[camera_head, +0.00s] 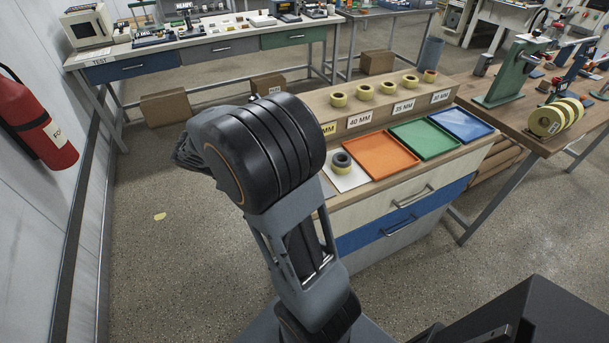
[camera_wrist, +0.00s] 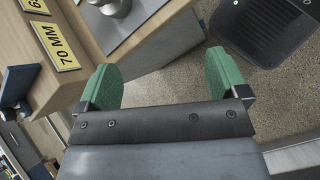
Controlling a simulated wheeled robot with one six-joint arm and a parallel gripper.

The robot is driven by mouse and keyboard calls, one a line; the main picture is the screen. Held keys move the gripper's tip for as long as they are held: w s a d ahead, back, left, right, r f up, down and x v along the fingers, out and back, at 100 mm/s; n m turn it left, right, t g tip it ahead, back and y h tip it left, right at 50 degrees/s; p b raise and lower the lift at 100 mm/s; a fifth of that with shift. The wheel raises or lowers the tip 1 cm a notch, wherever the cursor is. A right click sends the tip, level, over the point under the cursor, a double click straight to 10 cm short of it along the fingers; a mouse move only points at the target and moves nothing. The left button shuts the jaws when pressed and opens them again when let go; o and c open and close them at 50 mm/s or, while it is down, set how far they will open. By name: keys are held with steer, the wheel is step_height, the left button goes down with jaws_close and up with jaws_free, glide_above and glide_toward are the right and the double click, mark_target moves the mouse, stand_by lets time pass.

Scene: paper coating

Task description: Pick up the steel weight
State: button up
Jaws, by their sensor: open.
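A shiny metal cylinder, which looks like the steel weight (camera_wrist: 116,7), shows at the top edge of the wrist view, partly cut off by the frame. It stands on a grey plate (camera_wrist: 112,32) on the wooden counter. My gripper (camera_wrist: 162,80) has two green pads spread wide apart, with nothing between them. The weight is beyond the left pad and apart from it. The head view shows my arm in front of part of the counter, and neither the weight nor the gripper can be made out there.
Yellow labels, one reading 70 MM (camera_wrist: 54,46), are on the wooden counter. A fire extinguisher (camera_head: 38,122) is on the left wall. Open floor lies left of the counter.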

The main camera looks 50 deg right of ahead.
steer(key=d+f+n+g+h, duration=0.1)
steer(key=d+f, duration=0.1)
steer(key=d, duration=0.2)
steer(key=d+f+n+g+h, duration=0.1)
steer(key=d+f+h, duration=0.1)
steer(key=d, duration=0.2)
steer(key=w+d+f+n+h, duration=0.1)
steer(key=d+f+n, duration=0.1)
steer(key=d, duration=0.2)
steer(key=shift+w+d+f+g+h+p, duration=0.1)
steer(key=shift+d+f+g+h+p, duration=0.2)
steer(key=shift+d+f+g+p, duration=0.1)
steer(key=shift+p+x, duration=0.4)
steer(key=shift+x, duration=2)
steer(key=shift+s+d+f, duration=0.15)
steer(key=shift+s+d, duration=0.3)
steer(key=shift+d, duration=0.05)
steer(key=c, duration=1.5)
